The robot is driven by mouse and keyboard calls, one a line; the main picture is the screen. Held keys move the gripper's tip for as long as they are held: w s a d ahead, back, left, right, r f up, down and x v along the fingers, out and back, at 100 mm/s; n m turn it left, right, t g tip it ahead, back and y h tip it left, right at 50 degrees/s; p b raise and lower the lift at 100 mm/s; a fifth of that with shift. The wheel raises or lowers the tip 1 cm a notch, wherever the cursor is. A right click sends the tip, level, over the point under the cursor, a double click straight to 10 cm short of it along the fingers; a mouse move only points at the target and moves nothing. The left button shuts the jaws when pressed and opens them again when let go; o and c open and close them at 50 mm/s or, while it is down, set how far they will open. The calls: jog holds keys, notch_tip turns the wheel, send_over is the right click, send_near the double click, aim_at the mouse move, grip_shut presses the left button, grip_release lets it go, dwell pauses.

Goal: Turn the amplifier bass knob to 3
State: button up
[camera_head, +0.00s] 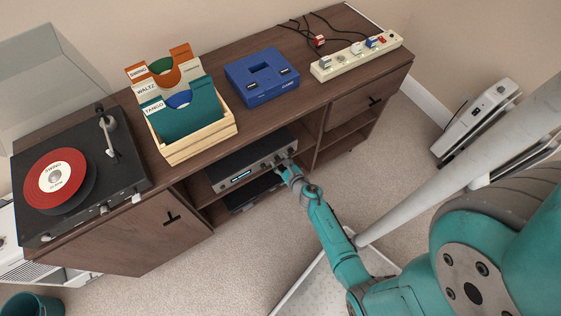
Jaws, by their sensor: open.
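The amplifier (231,172) is a grey unit with a small lit display, on a shelf in the open bay of the brown cabinet. Small knobs (280,157) sit at the right end of its front panel; their labels and settings are too small to read. My gripper (285,167) is open, right at the knobs at the amplifier's right end. I cannot tell whether it touches a knob or has one between its fingers. The gripper hides part of the panel's right end.
The cabinet top (215,65) carries a turntable (85,170), a wooden record crate (200,142), a blue device (262,77) and a power strip (357,58). Another dark unit (250,190) lies below the amplifier. A white heater-like box (478,118) stands at right.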

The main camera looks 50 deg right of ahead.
grip_shut()
